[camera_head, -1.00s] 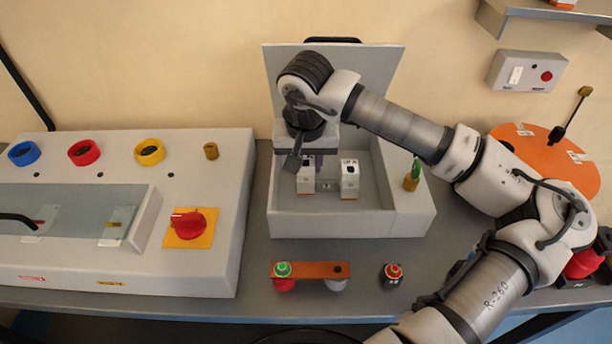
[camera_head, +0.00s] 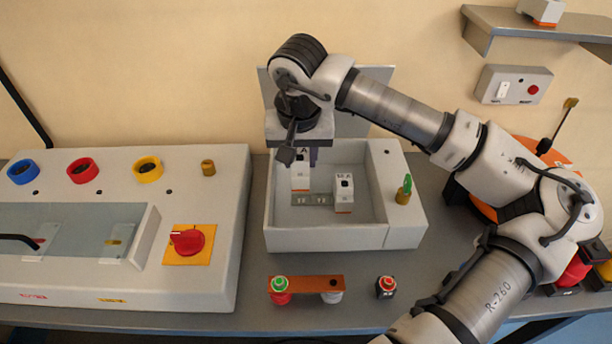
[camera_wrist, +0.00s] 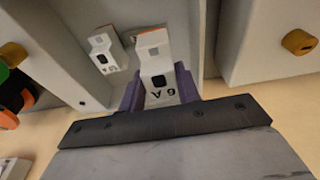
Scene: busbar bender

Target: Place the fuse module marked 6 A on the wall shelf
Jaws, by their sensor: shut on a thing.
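The fuse module marked 6 A (camera_wrist: 160,75) is white with an orange end, its marking upside down in the wrist view. My gripper (camera_wrist: 160,92) is shut on it, purple fingers on both sides. In the head view the module (camera_head: 300,182) is below my gripper (camera_head: 300,160), inside the open grey box (camera_head: 330,239), seemingly just above the rail. The gripper hides its upper part. The wall shelf (camera_head: 535,33) is a grey board at the upper right. A white and orange module (camera_head: 541,12) stands on it, cut by the picture edge.
Another white module (camera_head: 344,192) stands in the box to the right; it also shows in the wrist view (camera_wrist: 107,50). The raised lid (camera_head: 376,100) is behind my wrist. A control box (camera_head: 513,84) hangs below the shelf. A grey machine (camera_head: 200,270) stands left.

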